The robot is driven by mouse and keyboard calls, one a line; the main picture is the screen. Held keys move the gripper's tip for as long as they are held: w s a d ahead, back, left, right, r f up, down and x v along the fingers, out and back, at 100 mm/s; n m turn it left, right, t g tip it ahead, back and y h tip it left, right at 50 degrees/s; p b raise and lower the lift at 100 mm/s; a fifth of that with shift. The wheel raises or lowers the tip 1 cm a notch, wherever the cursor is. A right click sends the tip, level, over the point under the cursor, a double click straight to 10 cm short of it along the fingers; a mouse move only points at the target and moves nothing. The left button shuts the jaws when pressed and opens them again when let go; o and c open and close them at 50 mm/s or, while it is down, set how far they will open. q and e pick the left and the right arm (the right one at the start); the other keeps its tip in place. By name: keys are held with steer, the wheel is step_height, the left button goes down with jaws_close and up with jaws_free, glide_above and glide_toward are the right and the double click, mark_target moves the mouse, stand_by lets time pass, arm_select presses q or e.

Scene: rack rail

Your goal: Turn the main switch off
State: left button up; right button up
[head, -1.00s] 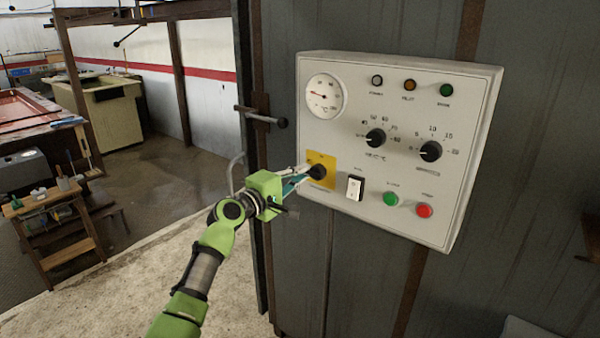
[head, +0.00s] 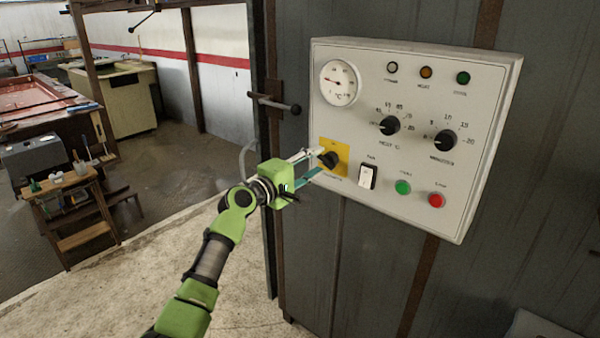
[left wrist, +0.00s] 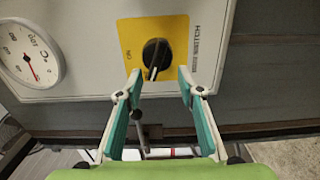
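The main switch is a black rotary knob (head: 329,159) on a yellow plate (head: 342,171) at the lower left of the pale control panel (head: 385,165). In the left wrist view the knob (left wrist: 157,52) has a white mark pointing down and slightly left. An ON label shows on the plate left of it. My left gripper (head: 320,161) is open at the knob. In the left wrist view its fingertips (left wrist: 159,74) are spread, one on each side of the knob's lower end, with gaps showing. My right gripper is not in view.
A white rocker switch (head: 367,177), a green button (head: 403,187) and a red button (head: 437,200) sit right of the knob. Two black dials (head: 389,125) and a gauge (head: 340,83) are above. A bar handle (head: 275,104) juts out left of the panel.

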arm_select(q)
steer(key=v, duration=1.1)
steer(key=shift+s+d, duration=0.2)
steer(key=shift+d, duration=0.05)
